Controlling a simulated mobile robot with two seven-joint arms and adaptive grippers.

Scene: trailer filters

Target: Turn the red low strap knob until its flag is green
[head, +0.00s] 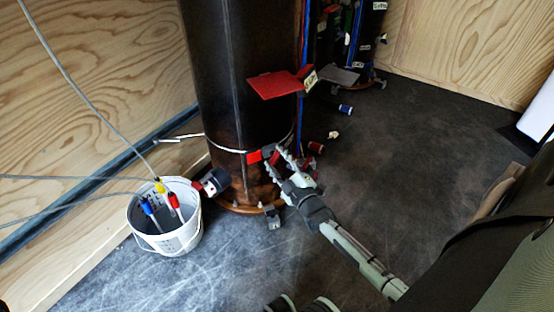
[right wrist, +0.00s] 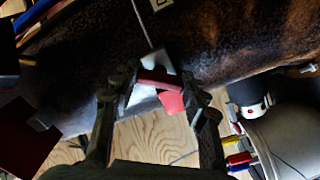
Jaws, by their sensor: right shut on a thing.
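A dark upright cylinder (head: 232,80) has a pale strap (head: 225,148) around its lower part. A small red flag (head: 254,157) sits at the strap, and it also shows in the right wrist view (right wrist: 172,104). The red low strap knob (right wrist: 158,79) lies between the fingers of my right gripper (right wrist: 155,92). In the head view my right gripper (head: 280,164) is at the strap, just right of the flag, shut on the knob. Its fingers hide most of the knob there. My left gripper is not in view.
A white bucket (head: 166,246) with coloured-handled tools stands left of the cylinder. A larger red plate (head: 272,85) juts out above the strap. A dark fitting with a red end (head: 212,182) sticks out low at left. The dark floor (head: 400,150) at right is mostly clear.

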